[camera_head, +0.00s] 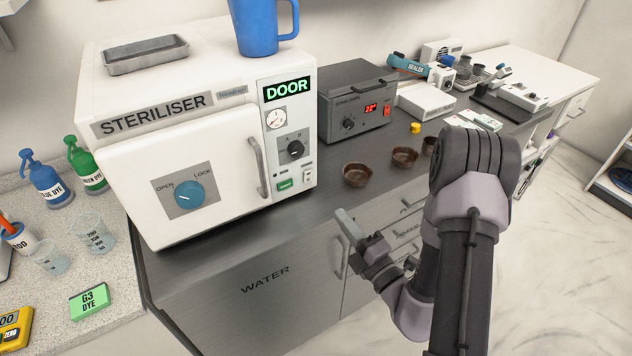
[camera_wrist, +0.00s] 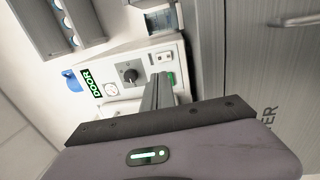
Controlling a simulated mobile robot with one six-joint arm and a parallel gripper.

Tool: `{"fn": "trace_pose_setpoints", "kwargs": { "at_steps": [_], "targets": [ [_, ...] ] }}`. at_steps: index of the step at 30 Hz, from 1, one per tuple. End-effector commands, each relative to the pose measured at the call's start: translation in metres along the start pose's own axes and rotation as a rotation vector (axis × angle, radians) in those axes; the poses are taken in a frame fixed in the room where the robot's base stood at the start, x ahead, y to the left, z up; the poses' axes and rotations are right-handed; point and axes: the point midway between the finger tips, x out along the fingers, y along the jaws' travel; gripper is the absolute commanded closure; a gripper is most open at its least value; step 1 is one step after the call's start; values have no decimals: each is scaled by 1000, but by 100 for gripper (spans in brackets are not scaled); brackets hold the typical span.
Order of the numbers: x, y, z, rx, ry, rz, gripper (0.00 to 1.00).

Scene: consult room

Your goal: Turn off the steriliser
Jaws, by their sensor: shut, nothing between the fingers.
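The white steriliser (camera_head: 205,78) stands on a grey counter. Its display (camera_head: 287,89) reads "DOOR" in green. Below are a gauge (camera_head: 276,118), a black A/B knob (camera_head: 295,149), a small white switch (camera_head: 308,177) and a green button (camera_head: 286,186). The door looks shut, with a blue OPEN/LOCK dial (camera_head: 189,196) and a grey handle (camera_head: 257,166). My gripper (camera_head: 345,218) is shut and empty, apart from the panel, to its lower right. In the wrist view the fingers (camera_wrist: 160,82) point toward the panel; the switch (camera_wrist: 164,57) and the knob (camera_wrist: 130,74) show beyond them.
A blue mug (camera_head: 258,28) and a metal tray (camera_head: 146,54) sit on the steriliser. Dye bottles and beakers stand at left. The counter's front strip is clear.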

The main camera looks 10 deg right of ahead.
Motion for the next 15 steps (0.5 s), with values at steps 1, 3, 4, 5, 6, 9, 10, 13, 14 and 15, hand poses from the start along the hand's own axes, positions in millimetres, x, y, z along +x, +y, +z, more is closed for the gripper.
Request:
{"fn": "trace_pose_setpoints", "kwargs": {
  "at_steps": [1, 3, 4, 5, 6, 9, 10, 13, 14, 15],
  "targets": [
    [9, 2, -2, -3, 5, 3, 100],
    [24, 2, -2, -3, 7, 3, 100],
    [31, 2, -2, -3, 7, 3, 100],
    [38, 2, -2, -3, 6, 4, 100],
    [47, 2, -2, -3, 6, 4, 100],
    [69, 2, -2, -2, 5, 5, 100],
    [75, 2, -2, -3, 6, 5, 100],
    [95, 1, -2, -2, 5, 4, 100],
    [100, 0, -2, -1, 5, 4, 100],
    [107, 0, -2, -1, 4, 4, 100]
  ]
}}
